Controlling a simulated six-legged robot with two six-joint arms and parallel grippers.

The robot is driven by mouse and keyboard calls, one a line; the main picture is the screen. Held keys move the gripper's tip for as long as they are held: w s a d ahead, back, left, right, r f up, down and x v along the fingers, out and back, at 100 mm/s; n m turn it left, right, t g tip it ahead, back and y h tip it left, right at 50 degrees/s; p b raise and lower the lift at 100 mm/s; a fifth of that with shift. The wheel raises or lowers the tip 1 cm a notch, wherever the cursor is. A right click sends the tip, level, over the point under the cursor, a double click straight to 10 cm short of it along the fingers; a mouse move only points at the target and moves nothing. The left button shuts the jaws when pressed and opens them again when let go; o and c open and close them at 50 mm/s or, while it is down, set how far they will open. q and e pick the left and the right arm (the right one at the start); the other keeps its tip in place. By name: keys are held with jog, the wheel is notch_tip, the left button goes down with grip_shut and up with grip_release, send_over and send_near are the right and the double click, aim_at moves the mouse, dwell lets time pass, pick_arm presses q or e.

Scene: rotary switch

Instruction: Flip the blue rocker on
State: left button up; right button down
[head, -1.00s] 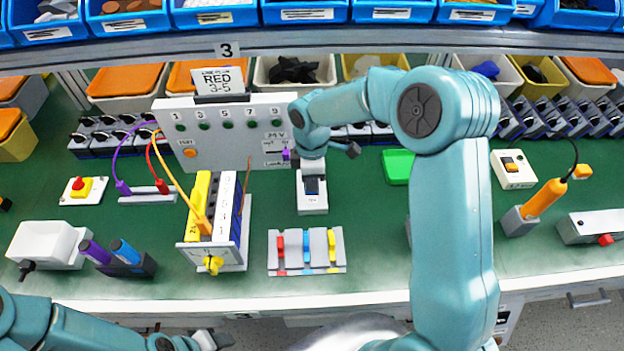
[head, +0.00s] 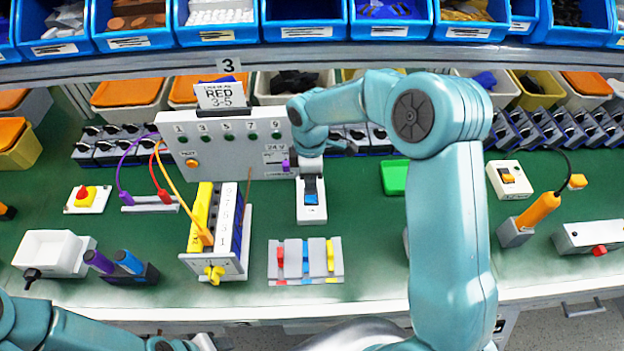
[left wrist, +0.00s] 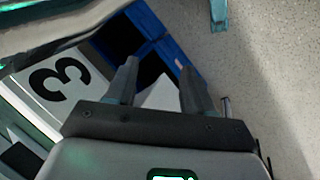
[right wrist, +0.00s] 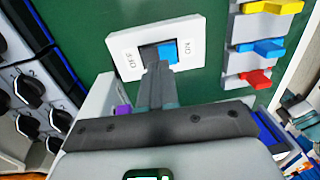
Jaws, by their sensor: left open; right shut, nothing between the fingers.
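The blue rocker (head: 311,190) sits in a white switch plate (head: 312,214) on the green bench. In the right wrist view the rocker (right wrist: 168,52) shows a blue part towards the ON label and a dark part towards OFF. My right gripper (right wrist: 157,70) is shut and empty, its tips at the rocker's near edge by the dark part; I cannot tell whether they touch. In the head view my right gripper (head: 311,172) is just beyond the rocker. My left gripper (left wrist: 158,68) is open and empty, low at the bench's front, away from the switch.
A block with red, blue and yellow levers (head: 305,262) lies in front of the switch. A yellow-and-white module (head: 216,225) stands to its left. A grey panel (head: 225,145) stands behind on the left. A green tray (head: 395,178) lies to the right.

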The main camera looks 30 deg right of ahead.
notch_tip(320, 180, up, 2)
jog(key=shift+r+p, duration=0.25)
jog(key=shift+p, duration=0.25)
jog(key=shift+w+d+r+b, duration=0.3)
jog(key=shift+d+r+b, duration=0.05)
jog(key=shift+b, duration=0.15)
pick_arm(q)
jog(key=shift+w+d+r, duration=0.2)
jog(key=shift+d+r, duration=0.15)
jog(key=shift+d, duration=0.05)
pick_arm(e)
notch_tip(320, 180, up, 8)
jog(key=shift+w+r, duration=0.25)
jog(key=shift+w, duration=0.15)
jog(key=shift+d, duration=0.15)
jog(key=shift+f, duration=0.1)
